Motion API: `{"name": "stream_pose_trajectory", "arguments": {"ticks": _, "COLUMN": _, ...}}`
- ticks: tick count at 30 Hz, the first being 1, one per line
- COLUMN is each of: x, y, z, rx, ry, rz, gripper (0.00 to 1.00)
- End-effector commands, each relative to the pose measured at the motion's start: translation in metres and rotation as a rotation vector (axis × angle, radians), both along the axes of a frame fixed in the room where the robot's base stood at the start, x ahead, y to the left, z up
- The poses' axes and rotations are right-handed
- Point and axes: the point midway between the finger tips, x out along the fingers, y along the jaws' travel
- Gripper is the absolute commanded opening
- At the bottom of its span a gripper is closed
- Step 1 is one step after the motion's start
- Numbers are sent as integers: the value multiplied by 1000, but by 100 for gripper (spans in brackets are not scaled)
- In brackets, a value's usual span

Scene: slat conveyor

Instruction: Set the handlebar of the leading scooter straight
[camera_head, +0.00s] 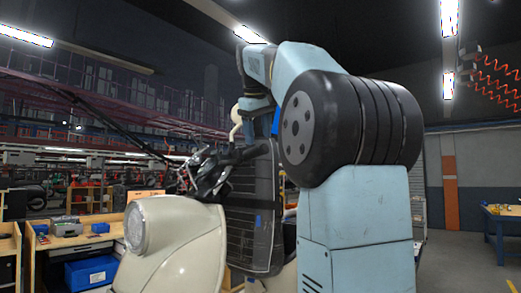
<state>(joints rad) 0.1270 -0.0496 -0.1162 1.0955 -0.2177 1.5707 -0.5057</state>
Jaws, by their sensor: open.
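The scooter (178,248) has a cream body with a round headlight (135,230) facing left, at the lower left of the view. Dark parts of its handlebar (182,176) show just above the body. My light blue arm rises at the right, bends over and comes down behind its black joint. My gripper (200,170) is dark and sits at the handlebar, above the scooter's front. It is open. Gripper and handlebar overlap, so I cannot tell whether they touch or how the bar is turned.
A wooden workbench (75,240) with a blue bin (90,271) is at the left. A blue-legged table (503,222) stands far right. The floor between it and my arm looks clear.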

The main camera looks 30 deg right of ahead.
Motion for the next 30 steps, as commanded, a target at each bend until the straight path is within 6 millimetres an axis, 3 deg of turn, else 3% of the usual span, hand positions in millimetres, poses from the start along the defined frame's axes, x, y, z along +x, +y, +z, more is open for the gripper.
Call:
{"name": "stream_pose_trajectory", "arguments": {"ticks": 6, "x": 14, "y": -10, "z": -29, "rx": 2, "ry": 1, "rz": 0, "gripper": 64}}
{"name": "stream_pose_trajectory", "arguments": {"ticks": 12, "x": 23, "y": -16, "z": -45, "rx": 1, "ry": 1, "rz": 2, "gripper": 64}}
{"name": "stream_pose_trajectory", "arguments": {"ticks": 24, "x": 25, "y": -18, "z": -50, "rx": 1, "ry": 0, "rz": 2, "gripper": 64}}
{"name": "stream_pose_trajectory", "arguments": {"ticks": 30, "x": 25, "y": -18, "z": -50, "rx": 1, "ry": 0, "rz": 2, "gripper": 47}}
